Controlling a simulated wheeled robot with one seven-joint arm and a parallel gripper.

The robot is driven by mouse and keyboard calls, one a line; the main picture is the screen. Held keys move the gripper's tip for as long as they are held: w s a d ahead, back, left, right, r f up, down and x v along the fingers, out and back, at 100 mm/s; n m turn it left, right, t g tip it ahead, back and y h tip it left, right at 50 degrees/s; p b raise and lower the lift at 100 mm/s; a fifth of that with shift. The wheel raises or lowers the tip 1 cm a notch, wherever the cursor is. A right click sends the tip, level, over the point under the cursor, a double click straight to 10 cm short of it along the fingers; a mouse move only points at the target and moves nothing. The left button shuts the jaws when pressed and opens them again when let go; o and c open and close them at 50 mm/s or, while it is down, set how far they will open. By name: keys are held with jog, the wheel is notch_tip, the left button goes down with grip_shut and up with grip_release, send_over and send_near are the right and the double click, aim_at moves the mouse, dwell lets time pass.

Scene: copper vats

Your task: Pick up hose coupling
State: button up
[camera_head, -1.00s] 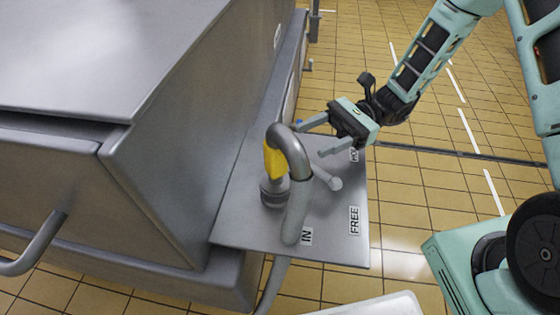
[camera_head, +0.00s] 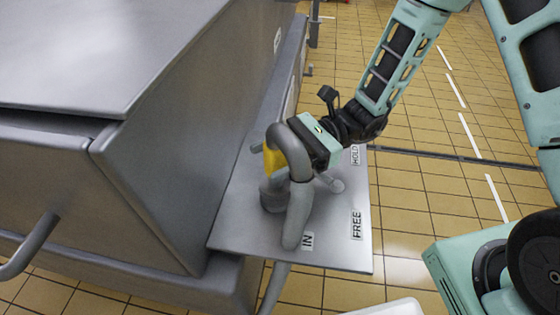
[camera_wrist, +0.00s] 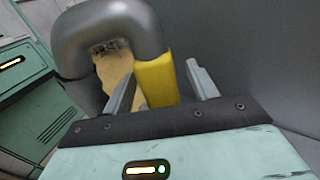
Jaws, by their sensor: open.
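The yellow hose coupling (camera_head: 273,163) sits at the end of a thick grey bent hose (camera_head: 299,205), above a round grey fitting (camera_head: 272,196) on a metal shelf. My gripper (camera_head: 266,158) reaches in from the right behind the hose arch, which hides much of it. One fingertip shows left of the coupling. In the wrist view, the yellow coupling (camera_wrist: 155,80) stands between my two open fingers (camera_wrist: 160,85), with the left finger closer to it. I cannot tell whether either finger touches it. The coupling's lower end is hidden there.
The metal shelf (camera_head: 335,245) carries labels IN, FREE and HOLD. A small lever with a round knob (camera_head: 337,186) stands right of the hose. A large metal vat housing (camera_head: 170,150) rises close on the left.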

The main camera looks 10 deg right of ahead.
aim_at(275, 120)
jog(key=shift+c, duration=0.4)
jog(key=c, duration=1.1)
notch_tip(275, 120, up, 10)
jog(key=p, duration=0.3)
jog(key=shift+r, duration=0.2)
jog(key=shift+r+p, duration=3.15)
jog(key=shift+p, duration=0.6)
